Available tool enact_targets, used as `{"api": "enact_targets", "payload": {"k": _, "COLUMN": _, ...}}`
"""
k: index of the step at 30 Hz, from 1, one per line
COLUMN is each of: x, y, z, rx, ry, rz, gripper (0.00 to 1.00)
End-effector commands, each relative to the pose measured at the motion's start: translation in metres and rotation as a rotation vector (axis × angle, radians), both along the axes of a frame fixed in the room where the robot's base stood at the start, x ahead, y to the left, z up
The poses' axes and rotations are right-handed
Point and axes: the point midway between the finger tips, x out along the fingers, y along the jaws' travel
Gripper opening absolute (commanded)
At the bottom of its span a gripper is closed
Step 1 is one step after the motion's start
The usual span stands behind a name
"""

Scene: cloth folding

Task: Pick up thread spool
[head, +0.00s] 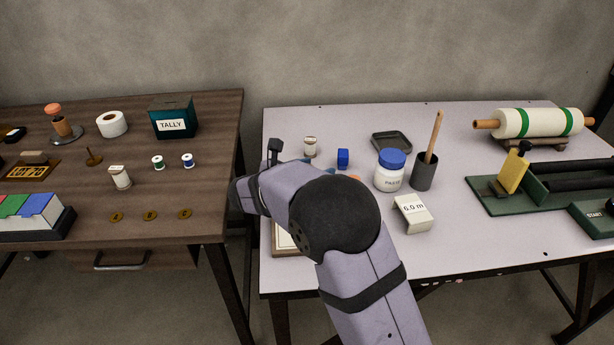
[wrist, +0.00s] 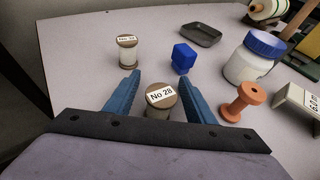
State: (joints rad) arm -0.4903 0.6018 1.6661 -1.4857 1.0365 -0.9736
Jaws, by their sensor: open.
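A thread spool labelled "No 28" (wrist: 161,100) stands upright in the wrist view, with a brown top and pale body. My gripper (wrist: 160,77) is open, with its blue fingers on either side of this spool. The spool's lower part is hidden behind the gripper's dark front bar, and I cannot tell if the fingers touch it. A second labelled spool (wrist: 128,50) stands farther back, apart from the fingers. It also shows in the head view (head: 310,147). My arm hides the near spool in the head view.
Right of the fingers are a blue block (wrist: 183,58), an orange spool (wrist: 243,101), a paste jar (wrist: 252,58) and a white "6.0 m" box (head: 413,214). A dark tray (wrist: 201,34) lies behind. More spools (head: 120,178) stand on the brown table (head: 150,245).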

Motion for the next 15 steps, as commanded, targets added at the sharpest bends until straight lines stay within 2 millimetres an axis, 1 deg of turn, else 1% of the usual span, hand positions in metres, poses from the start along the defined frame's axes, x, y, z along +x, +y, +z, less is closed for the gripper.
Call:
{"api": "enact_targets", "payload": {"k": 1, "x": -0.0001, "y": 0.0001, "z": 0.0001, "rx": 0.000, "ry": 0.000, "rz": 0.000, "gripper": 0.50}}
{"api": "enact_targets", "payload": {"k": 2, "x": -0.0001, "y": 0.0001, "z": 0.0002, "rx": 0.000, "ry": 0.000, "rz": 0.000, "gripper": 0.47}}
{"api": "enact_targets", "payload": {"k": 3, "x": -0.0001, "y": 0.0001, "z": 0.0001, "rx": 0.000, "ry": 0.000, "rz": 0.000, "gripper": 0.38}}
{"api": "enact_targets", "payload": {"k": 5, "x": -0.0002, "y": 0.0001, "z": 0.0002, "rx": 0.000, "ry": 0.000, "rz": 0.000, "gripper": 0.23}}
{"api": "enact_targets", "payload": {"k": 6, "x": -0.0002, "y": 0.0001, "z": 0.0002, "rx": 0.000, "ry": 0.000, "rz": 0.000, "gripper": 0.14}}
{"api": "enact_targets", "payload": {"k": 7, "x": -0.0003, "y": 0.0001, "z": 0.0001, "rx": 0.000, "ry": 0.000, "rz": 0.000, "gripper": 0.07}}
{"api": "enact_targets", "payload": {"k": 15, "x": -0.0002, "y": 0.0002, "z": 0.0008, "rx": 0.000, "ry": 0.000, "rz": 0.000, "gripper": 0.05}}
